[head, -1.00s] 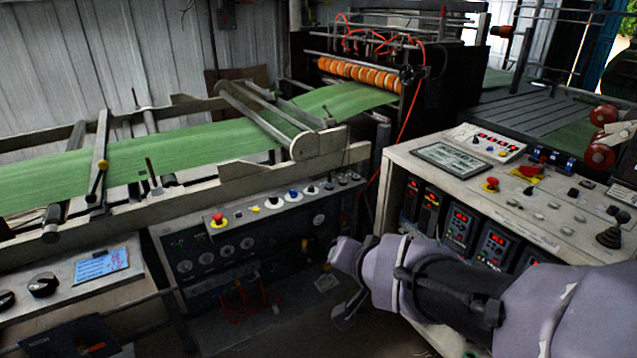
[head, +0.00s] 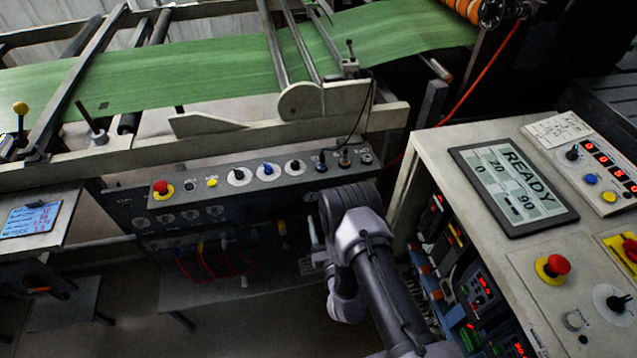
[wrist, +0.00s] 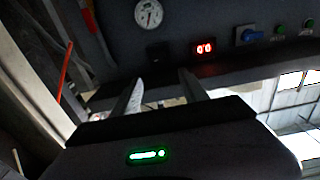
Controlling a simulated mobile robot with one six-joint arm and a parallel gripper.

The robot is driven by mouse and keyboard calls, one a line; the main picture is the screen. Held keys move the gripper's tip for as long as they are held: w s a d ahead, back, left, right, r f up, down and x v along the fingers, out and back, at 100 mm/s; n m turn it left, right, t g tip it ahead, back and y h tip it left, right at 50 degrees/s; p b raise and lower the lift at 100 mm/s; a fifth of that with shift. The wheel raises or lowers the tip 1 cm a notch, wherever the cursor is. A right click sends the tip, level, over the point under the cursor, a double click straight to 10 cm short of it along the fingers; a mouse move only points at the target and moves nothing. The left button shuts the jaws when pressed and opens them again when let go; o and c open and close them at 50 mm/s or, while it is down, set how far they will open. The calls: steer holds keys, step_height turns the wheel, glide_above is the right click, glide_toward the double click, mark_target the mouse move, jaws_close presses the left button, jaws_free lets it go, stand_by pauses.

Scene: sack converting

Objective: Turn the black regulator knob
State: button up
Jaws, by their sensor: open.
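In the wrist view, the two fingers of my gripper (wrist: 160,77) stand apart with nothing between them, in front of a dark panel. A small black blocky part (wrist: 157,52) sits on that panel, just beyond the fingertips and below a round white gauge (wrist: 148,14). It may be the black regulator knob, but it is too dark to be sure. My fingers appear apart from it. In the head view, my arm stands in front of the right part of the dark control panel (head: 225,190) and hides what is behind it.
A red display (wrist: 204,48), a blue knob (wrist: 248,35) and green buttons are right of the gauge. The panel's upper strip has a red emergency button (head: 162,188) and several knobs. A white console with a READY screen (head: 512,186) stands close to my arm's right.

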steer(key=b+x, duration=0.4)
steer(key=x, duration=0.9)
steer(key=shift+w+f, duration=0.15)
steer(key=shift+w, duration=0.2)
jaws_close()
